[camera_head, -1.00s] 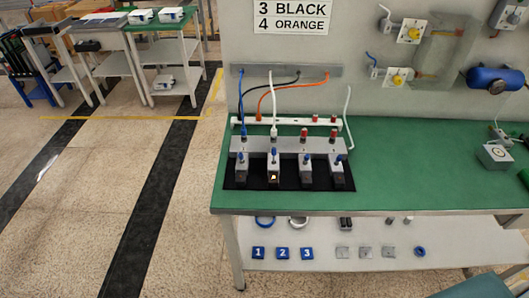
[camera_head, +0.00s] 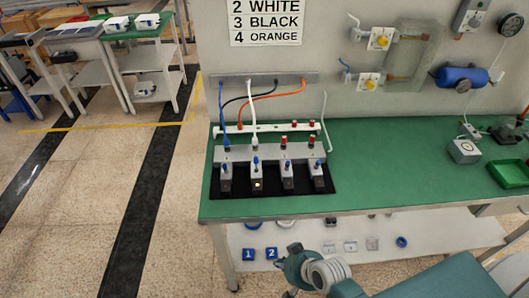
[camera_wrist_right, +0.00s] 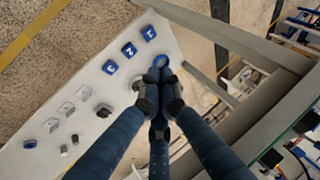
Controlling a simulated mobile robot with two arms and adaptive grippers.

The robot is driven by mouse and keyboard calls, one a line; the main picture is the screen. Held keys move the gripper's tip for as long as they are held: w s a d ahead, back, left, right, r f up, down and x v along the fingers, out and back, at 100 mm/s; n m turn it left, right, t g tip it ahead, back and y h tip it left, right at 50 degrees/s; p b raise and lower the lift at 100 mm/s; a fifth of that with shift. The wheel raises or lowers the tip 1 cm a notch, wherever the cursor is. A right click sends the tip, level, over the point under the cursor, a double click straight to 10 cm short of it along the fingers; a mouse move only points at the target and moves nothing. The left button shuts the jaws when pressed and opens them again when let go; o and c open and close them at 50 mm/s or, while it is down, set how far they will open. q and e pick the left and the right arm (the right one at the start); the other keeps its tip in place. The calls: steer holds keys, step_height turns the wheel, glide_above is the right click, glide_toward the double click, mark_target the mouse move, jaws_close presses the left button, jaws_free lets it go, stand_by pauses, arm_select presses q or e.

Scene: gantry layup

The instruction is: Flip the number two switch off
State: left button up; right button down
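A grey switch box (camera_head: 270,152) stands on a black mat (camera_head: 320,194) on the green bench. Along its front are several switch units with blue toggle levers. The second from the left (camera_head: 257,184) shows a lit yellowish lamp and its lever points up; a white cable (camera_head: 252,112) rises behind it. The other units look unlit. My right gripper (camera_head: 298,270) is low in front of the bench edge, apart from the switches. In the right wrist view its dark blue fingers (camera_wrist_right: 160,78) come together at the tips, with nothing visible between them. My left gripper is out of view.
The green bench top (camera_head: 400,165) is clear right of the box, with a small white box (camera_head: 464,151) and green tray (camera_head: 511,173) farther right. The lower shelf (camera_head: 440,236) holds numbered blue blocks (camera_head: 248,254). A label sign (camera_head: 265,22) hangs above.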

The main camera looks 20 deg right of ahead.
mark_target(256, 163)
steer(key=w+r+m+t+y, duration=0.1)
steer(key=w+r, duration=0.2)
steer(key=r, duration=0.3)
steer(key=w+a+r+m+t+p, duration=0.1)
steer(key=w+r+m, duration=0.1)
steer(key=r, duration=0.4)
steer(key=w+r+m+t+y, duration=0.1)
steer(key=w+r, duration=0.2)
steer(key=r, duration=0.3)
steer(key=w+d+r+m+t, duration=0.1)
steer(key=w, duration=0.1)
steer(key=w+d+m+t, duration=0.1)
steer(key=w+m, duration=0.1)
steer(key=w+r+m+t, duration=0.1)
steer(key=w+m, duration=0.1)
steer(key=shift+d+r, duration=0.3)
steer(key=shift+d, duration=0.1)
steer(key=w+d+m+t, duration=0.1)
steer(key=w+d+r+m+h, duration=0.1)
steer(key=m, duration=0.1)
steer(key=w+d+r+m+t+h, duration=0.1)
steer(key=d, duration=0.1)
steer(key=shift+w+m+t, duration=0.15)
steer(key=shift+m+t, duration=0.15)
steer(key=p+x, duration=0.1)
steer(key=x, duration=0.9)
steer(key=shift+f, duration=0.1)
